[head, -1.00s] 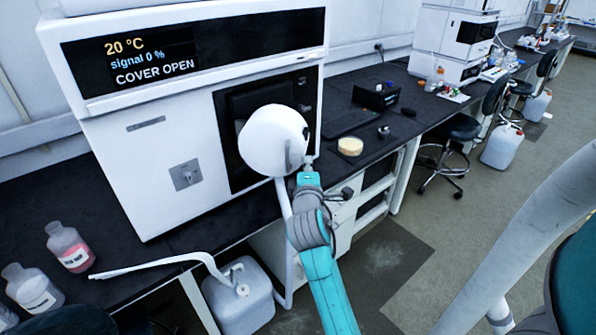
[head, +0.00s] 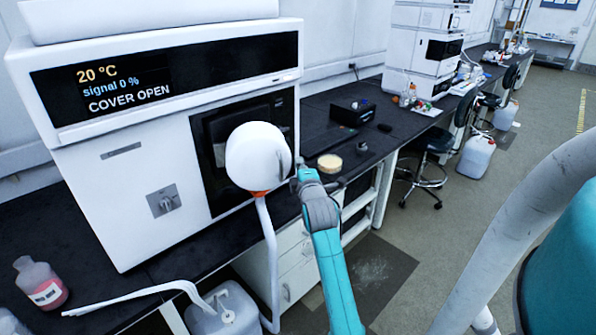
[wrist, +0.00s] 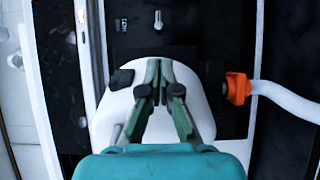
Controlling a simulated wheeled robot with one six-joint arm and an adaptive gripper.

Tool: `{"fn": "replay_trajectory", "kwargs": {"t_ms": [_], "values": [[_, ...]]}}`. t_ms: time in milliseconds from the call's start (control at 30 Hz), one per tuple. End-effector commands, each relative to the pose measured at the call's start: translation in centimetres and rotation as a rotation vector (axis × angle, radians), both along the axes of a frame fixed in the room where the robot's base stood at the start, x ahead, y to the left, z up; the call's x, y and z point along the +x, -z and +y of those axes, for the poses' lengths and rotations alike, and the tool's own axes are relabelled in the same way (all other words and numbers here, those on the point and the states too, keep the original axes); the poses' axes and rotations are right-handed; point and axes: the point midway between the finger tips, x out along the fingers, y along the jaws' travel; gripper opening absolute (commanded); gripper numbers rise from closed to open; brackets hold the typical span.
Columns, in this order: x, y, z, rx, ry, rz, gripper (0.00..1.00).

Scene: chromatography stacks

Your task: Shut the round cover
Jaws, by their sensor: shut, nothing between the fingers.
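The round white cover (head: 258,157) stands out from the dark front recess of the white instrument (head: 95,185), whose screen (head: 125,85) reads COVER OPEN. My gripper (head: 299,168) is at the cover's right edge in the head view, its fingertips mostly hidden. In the wrist view my gripper (wrist: 159,66) is shut and empty, its green fingers together over the cover's white body (wrist: 108,125). I cannot tell whether they touch it. An orange fitting (wrist: 238,88) with a white hose (wrist: 288,100) sits at the cover's side.
The black bench (head: 325,125) carries a yellow-topped round dish (head: 330,163) and a black box (head: 352,112) to the right. A pink bottle (head: 40,283) stands at left. The white hose (head: 268,255) hangs below the cover. A stool (head: 425,170) stands on the floor at right.

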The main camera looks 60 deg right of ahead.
Motion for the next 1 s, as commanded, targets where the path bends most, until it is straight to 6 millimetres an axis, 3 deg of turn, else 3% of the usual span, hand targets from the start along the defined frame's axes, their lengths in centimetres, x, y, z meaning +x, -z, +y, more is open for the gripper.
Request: {"fn": "replay_trajectory", "kwargs": {"t_ms": [400,1000], "values": [[1.7,-0.1,-3.7,0.0,-0.125,-0.001,0.0],[2.0,0.0,-3.8,0.0,-0.138,0.0,0.0]]}}
